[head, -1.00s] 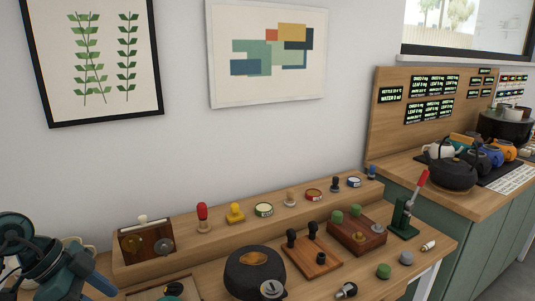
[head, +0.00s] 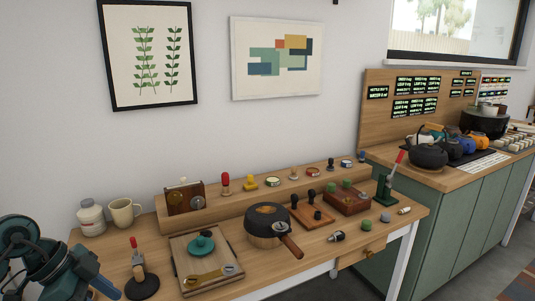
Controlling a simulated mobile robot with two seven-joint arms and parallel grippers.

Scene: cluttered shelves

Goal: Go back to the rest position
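Part of my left arm (head: 60,268) shows at the bottom left, teal and dark with round joints, in front of the wooden table (head: 330,245). I see no gripper fingers on it, and nothing held by it shows. My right arm and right gripper are outside the picture.
The table carries a black pot with a wooden handle (head: 266,226), a wooden tray (head: 185,275), a red-handled tool (head: 139,270), a cream mug (head: 123,213) and a white jar (head: 91,217). A green cabinet (head: 450,220) stands right. Open floor (head: 490,270) lies at the lower right.

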